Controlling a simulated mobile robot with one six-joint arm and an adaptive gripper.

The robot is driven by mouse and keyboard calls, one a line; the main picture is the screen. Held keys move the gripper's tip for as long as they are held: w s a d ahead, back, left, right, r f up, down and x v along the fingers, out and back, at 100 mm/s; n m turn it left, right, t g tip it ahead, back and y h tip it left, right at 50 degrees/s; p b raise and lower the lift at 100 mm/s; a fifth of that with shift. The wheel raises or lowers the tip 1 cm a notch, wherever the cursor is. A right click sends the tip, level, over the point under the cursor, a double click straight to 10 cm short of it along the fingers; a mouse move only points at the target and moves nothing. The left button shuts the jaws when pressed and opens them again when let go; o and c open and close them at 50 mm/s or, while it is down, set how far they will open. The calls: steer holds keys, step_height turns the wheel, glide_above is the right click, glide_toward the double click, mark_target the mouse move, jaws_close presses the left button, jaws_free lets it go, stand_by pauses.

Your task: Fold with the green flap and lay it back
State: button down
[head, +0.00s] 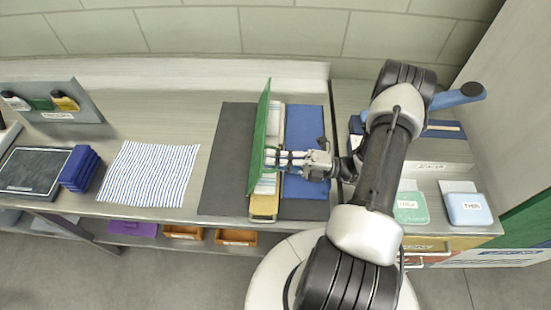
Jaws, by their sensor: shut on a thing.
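The green flap (258,135) stands up steeply, seen nearly edge-on, between the dark grey panel (223,150) on its left and the blue panel (305,125) on its right. My gripper (277,160) comes in from the right, over the blue panel. Its fingers are shut at the right side of the green flap and appear to hold it; the exact contact is too small to make out. A pale strip with a yellowish end block (265,205) lies along the flap's foot, partly hidden by my gripper.
A blue-striped cloth (148,173) lies left of the dark grey panel. Blue blocks (80,170) and a dark tray (33,171) lie farther left. A grey rack (53,103) stands behind them. Teal (411,208) and light blue (467,208) boxes sit on the right. Bench behind the cloth is clear.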

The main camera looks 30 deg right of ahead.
steer(key=shift+r, duration=0.1)
steer(key=a+h+p, duration=0.1)
steer(key=p, duration=0.1)
steer(key=shift+w+a+r+g+p, duration=0.1)
steer(key=shift+w+r+g+p, duration=0.2)
steer(key=shift+w+r, duration=0.1)
steer(key=c, duration=1.7)
jaws_free()
steer(key=shift+f, duration=0.1)
steer(key=v, duration=1.2)
